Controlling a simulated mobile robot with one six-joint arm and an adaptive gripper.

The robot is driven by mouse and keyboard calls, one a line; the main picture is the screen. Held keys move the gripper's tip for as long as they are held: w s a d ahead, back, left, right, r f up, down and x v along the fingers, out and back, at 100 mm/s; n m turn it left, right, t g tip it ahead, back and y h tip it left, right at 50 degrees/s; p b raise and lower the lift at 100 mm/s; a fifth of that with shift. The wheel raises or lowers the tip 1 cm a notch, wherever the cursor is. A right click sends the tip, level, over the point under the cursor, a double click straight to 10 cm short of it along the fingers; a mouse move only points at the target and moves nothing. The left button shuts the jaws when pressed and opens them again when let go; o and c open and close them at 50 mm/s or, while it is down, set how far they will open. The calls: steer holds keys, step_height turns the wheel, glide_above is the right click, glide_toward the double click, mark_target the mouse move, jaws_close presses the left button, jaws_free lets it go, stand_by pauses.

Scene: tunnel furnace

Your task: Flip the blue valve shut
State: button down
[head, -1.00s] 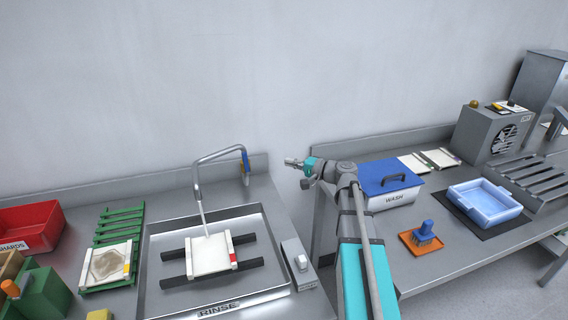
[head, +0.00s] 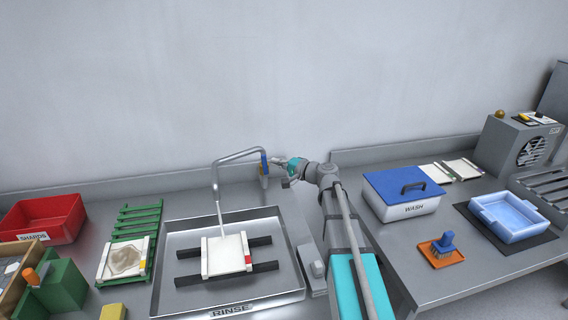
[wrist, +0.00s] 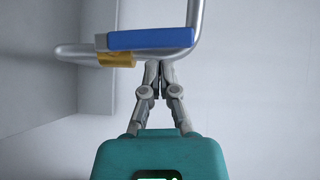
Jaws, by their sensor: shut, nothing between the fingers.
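The blue valve lever (head: 264,163) is on the upright of the bent grey faucet pipe (head: 216,165) behind the rinse sink. In the wrist view the blue lever (wrist: 150,39) lies along the pipe, with a yellow part (wrist: 117,59) beside it. Water runs from the spout onto a white framed tile (head: 226,254) in the sink. My gripper (head: 272,161) is just right of the lever. In the wrist view my gripper (wrist: 158,66) is shut and empty, its tips close to the lever and pipe; I cannot tell if they touch.
The rinse sink (head: 287,287) lies in front of the faucet. A green rack (head: 140,215) and red bin (head: 75,230) stand at left. The blue-lidded wash box (head: 372,181) is right of my arm. The wall is behind the faucet.

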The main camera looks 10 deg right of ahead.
steer(key=shift+a, duration=0.35)
steer(key=shift+a, duration=0.1)
steer(key=shift+d, duration=0.3)
steer(key=shift+a+r+p, duration=0.1)
steer(key=shift+p, duration=0.2)
